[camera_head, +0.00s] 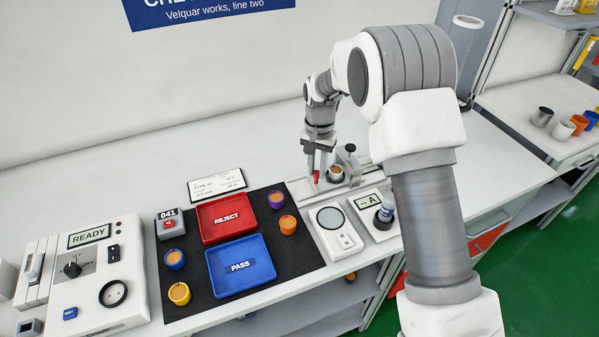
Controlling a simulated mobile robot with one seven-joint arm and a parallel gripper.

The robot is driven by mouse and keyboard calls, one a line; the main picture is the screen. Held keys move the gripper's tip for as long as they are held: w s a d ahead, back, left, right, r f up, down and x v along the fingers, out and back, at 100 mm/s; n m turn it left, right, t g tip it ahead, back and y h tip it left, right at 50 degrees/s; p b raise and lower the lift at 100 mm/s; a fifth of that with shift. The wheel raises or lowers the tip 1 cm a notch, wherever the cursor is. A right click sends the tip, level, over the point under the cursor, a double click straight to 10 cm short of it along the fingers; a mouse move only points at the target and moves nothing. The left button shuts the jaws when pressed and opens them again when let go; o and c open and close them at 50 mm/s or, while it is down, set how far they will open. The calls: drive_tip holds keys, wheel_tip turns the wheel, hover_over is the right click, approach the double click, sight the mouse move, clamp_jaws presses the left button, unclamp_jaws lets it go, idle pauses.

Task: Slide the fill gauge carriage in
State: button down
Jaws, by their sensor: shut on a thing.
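The fill gauge (354,177) is a light grey fixture at the back right of the dark mat. A small cup with an orange-brown fill (336,172) sits in it, and a black knob (350,148) stands behind. My gripper (316,174) points down at the left side of the gauge, just left of the cup. It is shut on a small red part, which looks like the carriage's handle. The fingers hide most of this part, and the carriage's exact position along its track is too small to tell.
A red REJECT tray (226,236) and a blue PASS tray (267,278) lie on the dark mat with several coloured cups around them. A round-plate scale (345,240) and a display unit (385,228) stand in front of the gauge. The bench behind is clear.

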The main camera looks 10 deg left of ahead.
sight(331, 172)
drive_tip(key=w+d, duration=0.2)
drive_tip(key=d, duration=0.1)
drive_tip(key=shift+w+d+r, duration=0.1)
drive_tip(key=shift+w+d, duration=0.05)
drive_tip(key=shift+d, duration=0.1)
drive_tip(key=c, duration=0.7)
unclamp_jaws()
drive_tip(key=shift+d, duration=0.1)
drive_tip(key=shift+r, duration=0.5)
wheel_tip(331, 172, up, 16)
drive_tip(key=shift+r+p, duration=0.2)
drive_tip(key=shift+p, duration=0.4)
